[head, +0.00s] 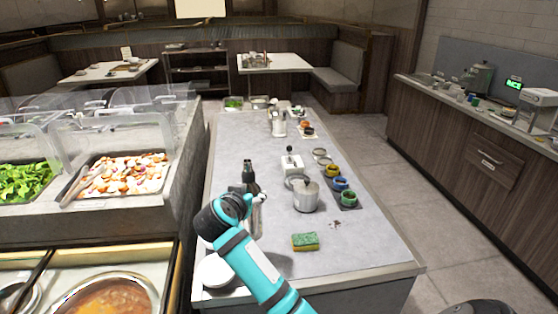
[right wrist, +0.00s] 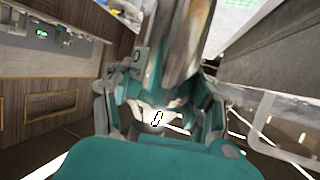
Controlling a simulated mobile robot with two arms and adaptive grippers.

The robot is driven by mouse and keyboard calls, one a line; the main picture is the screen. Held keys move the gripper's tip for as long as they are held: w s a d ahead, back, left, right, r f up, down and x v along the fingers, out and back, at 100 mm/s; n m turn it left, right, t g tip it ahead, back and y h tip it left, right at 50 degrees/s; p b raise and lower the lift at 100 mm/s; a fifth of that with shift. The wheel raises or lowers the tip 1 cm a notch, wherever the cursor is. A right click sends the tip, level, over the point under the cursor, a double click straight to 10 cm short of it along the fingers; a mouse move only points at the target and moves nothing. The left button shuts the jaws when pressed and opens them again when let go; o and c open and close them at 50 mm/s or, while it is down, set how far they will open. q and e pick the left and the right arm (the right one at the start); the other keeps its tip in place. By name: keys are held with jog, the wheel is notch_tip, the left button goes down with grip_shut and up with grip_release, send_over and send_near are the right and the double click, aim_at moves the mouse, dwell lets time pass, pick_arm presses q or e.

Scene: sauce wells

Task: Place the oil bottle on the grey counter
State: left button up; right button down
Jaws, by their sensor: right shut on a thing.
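The oil bottle (head: 248,172) shows in the head view as a dark bottle with a narrow neck, upright over the left side of the grey counter (head: 365,245). My right gripper (head: 257,197) is at its lower part, largely hidden behind my teal arm. In the right wrist view, the gripper is shut on a glossy brownish body (right wrist: 183,42), which I take to be the bottle. The bottle's base is hidden, so I cannot tell whether it touches the counter. My left gripper is not in view.
A metal pitcher (head: 306,196), a white dispenser (head: 288,165) and several sauce cups stand right of the bottle. A green-yellow sponge (head: 305,242) lies nearer. White dishes (head: 216,270) sit at the near left corner. A food bar with clear guards (head: 100,110) borders the left side.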

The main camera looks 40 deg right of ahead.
aim_at(250, 220)
jog(key=f, duration=0.5)
jog(key=shift+w+p, duration=0.35)
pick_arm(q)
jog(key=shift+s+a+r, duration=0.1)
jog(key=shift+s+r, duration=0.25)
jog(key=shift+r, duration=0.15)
pick_arm(e)
jog(key=shift+f, duration=2.3)
jog(key=shift+c, duration=2.4)
grip_release()
jog(key=shift+f, duration=0.15)
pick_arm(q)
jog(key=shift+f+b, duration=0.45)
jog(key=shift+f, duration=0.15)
pick_arm(e)
jog(key=v, duration=1.2)
